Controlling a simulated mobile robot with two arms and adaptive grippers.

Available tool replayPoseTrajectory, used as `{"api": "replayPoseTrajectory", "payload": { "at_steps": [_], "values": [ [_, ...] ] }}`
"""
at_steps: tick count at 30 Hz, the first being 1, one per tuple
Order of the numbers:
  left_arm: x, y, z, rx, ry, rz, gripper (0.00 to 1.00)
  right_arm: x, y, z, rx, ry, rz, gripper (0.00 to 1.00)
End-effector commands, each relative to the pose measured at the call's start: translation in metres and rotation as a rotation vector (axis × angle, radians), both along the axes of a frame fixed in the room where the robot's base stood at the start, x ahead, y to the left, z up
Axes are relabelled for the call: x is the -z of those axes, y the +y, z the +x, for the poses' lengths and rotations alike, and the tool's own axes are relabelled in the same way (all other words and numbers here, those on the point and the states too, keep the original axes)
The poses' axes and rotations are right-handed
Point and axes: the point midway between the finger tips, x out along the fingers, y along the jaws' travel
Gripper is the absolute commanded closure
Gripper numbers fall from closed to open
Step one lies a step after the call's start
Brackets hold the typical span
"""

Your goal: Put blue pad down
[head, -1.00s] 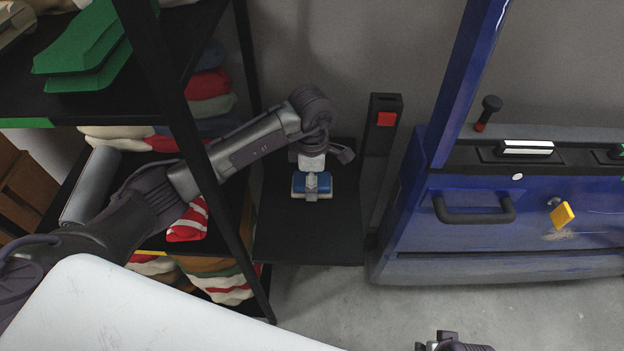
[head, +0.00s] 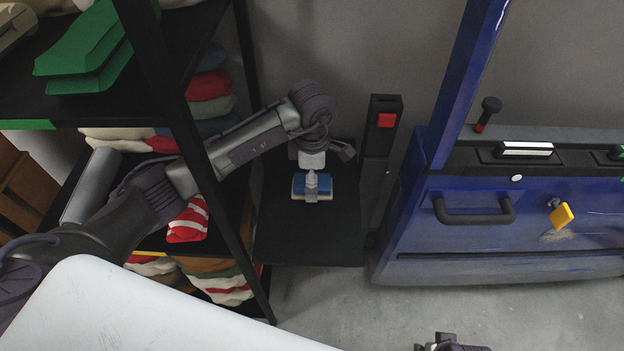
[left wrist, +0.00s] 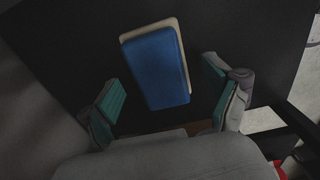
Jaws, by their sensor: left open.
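The blue pad (head: 299,186) has a cream-coloured layer under its blue top. It appears to lie flat on the small black platform (head: 285,245) beside the shelf. My left gripper (head: 311,192) is just above the pad in the head view and covers its middle. In the left wrist view the blue pad (left wrist: 157,68) lies ahead of and between the two teal-faced fingers. Clear gaps on both sides show that the left gripper is open and apart from the pad. Only a small part of my right gripper (head: 450,345) shows at the bottom edge.
A black shelf rack (head: 215,210) with folded cloths stands left, and my left arm reaches past its post. A black post with a red button (head: 386,120) stands right of the platform. The blue car door (head: 450,250) is farther right. The platform's front is clear.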

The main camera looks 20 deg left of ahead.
Motion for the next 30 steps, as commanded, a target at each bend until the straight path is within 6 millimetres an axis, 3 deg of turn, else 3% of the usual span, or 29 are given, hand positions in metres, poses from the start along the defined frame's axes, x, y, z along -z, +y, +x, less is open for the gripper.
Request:
{"api": "replayPoseTrajectory", "payload": {
  "at_steps": [6,13,18,30],
  "values": [
    [-0.052,0.001,0.002,0.001,-0.007,0.002,0.11,0.021,0.0,-0.003,-0.003,0.012,0.0,0.6],
    [-0.094,0.001,0.001,0.0,-0.004,0.002,0.11,0.039,0.0,-0.007,-0.004,0.021,-0.001,0.6],
    [-0.107,0.001,0.001,0.0,-0.002,0.002,0.11,0.045,0.0,-0.008,-0.005,0.023,-0.001,0.6],
    [-0.109,0.001,0.0,0.0,-0.001,0.001,0.11,0.046,0.0,-0.009,-0.005,0.023,-0.001,0.6]
  ]
}}
